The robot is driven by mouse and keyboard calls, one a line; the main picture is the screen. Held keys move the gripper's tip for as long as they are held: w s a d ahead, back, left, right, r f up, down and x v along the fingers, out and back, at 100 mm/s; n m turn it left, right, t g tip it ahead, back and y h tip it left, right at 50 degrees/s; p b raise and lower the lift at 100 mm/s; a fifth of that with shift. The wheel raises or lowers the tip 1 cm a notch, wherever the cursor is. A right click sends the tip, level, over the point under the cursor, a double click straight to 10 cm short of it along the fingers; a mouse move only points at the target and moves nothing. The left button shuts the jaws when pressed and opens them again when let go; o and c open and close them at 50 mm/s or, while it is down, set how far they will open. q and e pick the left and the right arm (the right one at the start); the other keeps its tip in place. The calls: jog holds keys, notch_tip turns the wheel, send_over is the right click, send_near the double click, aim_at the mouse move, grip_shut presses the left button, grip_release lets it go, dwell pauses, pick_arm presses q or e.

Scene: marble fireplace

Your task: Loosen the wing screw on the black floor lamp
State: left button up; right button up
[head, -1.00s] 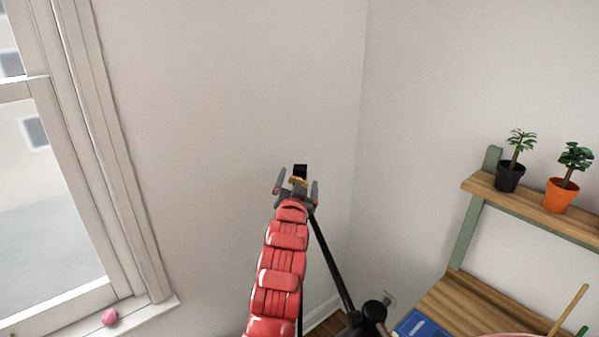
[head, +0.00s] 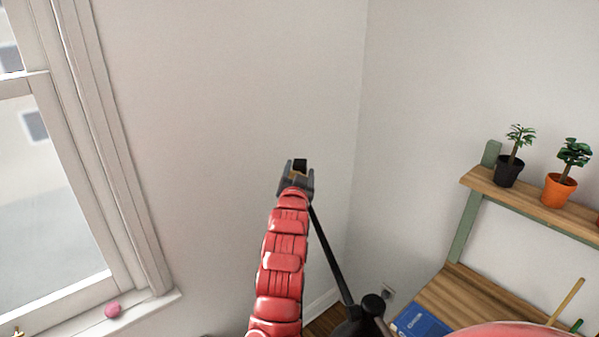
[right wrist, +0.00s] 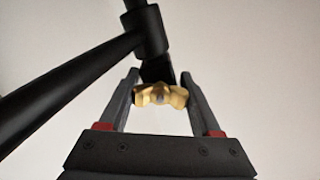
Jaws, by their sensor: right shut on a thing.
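The black floor lamp shows as a thin black pole (head: 330,252) rising beside my right arm in the head view. In the right wrist view its black tube (right wrist: 70,85) and joint cross at upper left. The brass-coloured wing screw (right wrist: 153,96) sits below a black lamp part, between the two grey fingers. My right gripper (head: 297,170) is shut on the wing screw, with a finger on each side of its wings. In the head view the screw is a small, mostly hidden brass spot. My left gripper is not in view.
A wooden shelf (head: 520,197) at right holds a black-potted plant (head: 509,168) and an orange-potted plant (head: 560,188). A blue box (head: 421,322) lies on the wooden surface below. A window is at left, with a pink object (head: 113,310) on its sill. Bare walls stand behind the lamp.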

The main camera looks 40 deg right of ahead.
jog(key=shift+c, duration=1)
jog(key=shift+f+b, duration=0.15)
jog(key=shift+b, duration=0.25)
jog(key=n+b, duration=0.2)
jog(key=shift+a+n+b, duration=0.1)
jog(key=shift+n+b, duration=0.2)
jog(key=shift+n, duration=0.1)
jog(key=shift+n+b, duration=0.45)
jog(key=shift+n, duration=0.35)
jog(key=o, duration=1.4)
